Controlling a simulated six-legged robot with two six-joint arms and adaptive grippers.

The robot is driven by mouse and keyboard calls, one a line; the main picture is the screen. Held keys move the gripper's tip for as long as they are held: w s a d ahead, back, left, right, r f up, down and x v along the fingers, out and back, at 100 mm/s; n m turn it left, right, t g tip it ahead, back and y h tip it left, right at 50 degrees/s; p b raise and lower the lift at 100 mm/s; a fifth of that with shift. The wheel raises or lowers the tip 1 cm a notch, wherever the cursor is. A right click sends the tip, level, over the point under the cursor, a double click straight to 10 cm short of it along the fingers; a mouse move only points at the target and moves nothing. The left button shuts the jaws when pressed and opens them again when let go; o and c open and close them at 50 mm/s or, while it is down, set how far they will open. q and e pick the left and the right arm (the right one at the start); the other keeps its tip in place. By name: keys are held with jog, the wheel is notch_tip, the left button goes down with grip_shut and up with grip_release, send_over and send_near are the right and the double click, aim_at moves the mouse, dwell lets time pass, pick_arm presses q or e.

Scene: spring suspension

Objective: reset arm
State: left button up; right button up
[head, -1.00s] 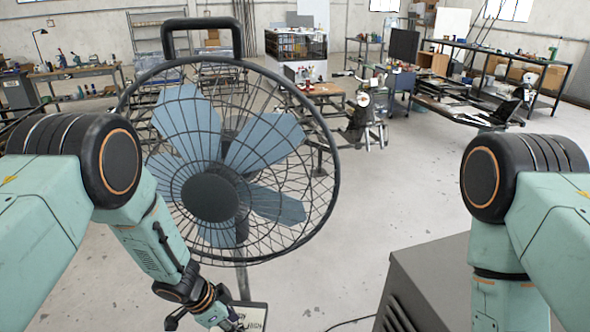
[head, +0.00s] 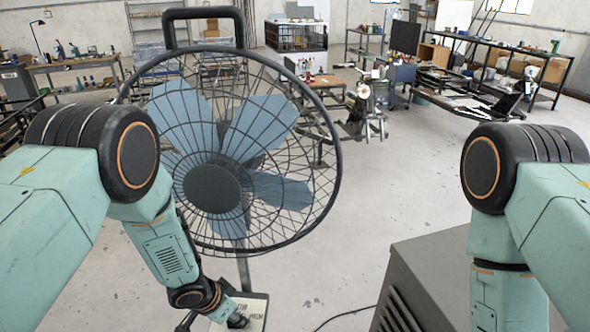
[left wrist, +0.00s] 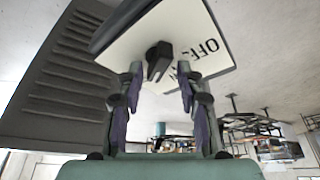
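The left arm (head: 165,240) reaches down in front of the large caged fan (head: 212,188). My left gripper (head: 236,318) is at the fan's base, over a white switch panel (head: 256,309), and is partly hidden by its own wrist. In the left wrist view my left gripper (left wrist: 160,76) is open, its two fingers apart. A dark knob (left wrist: 158,58) on the white panel (left wrist: 130,52) shows between the fingertips; I cannot tell whether they touch it. The panel carries the letters "OFF". The right arm (head: 505,250) hangs at the right; its gripper is out of view.
A grey louvred cabinet (head: 425,275) stands at the lower right, between the fan and my right arm. A dark cable (head: 345,314) lies on the floor beside it. Workbenches (head: 75,66) stand farther back.

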pick_arm(q)
jog(key=shift+d+n, duration=0.1)
jog(key=shift+n, duration=0.5)
jog(key=shift+n+t+y, duration=0.5)
jog(key=shift+n+y, duration=0.2)
jog(key=shift+n, duration=1.1)
jog(key=shift+s, duration=0.15)
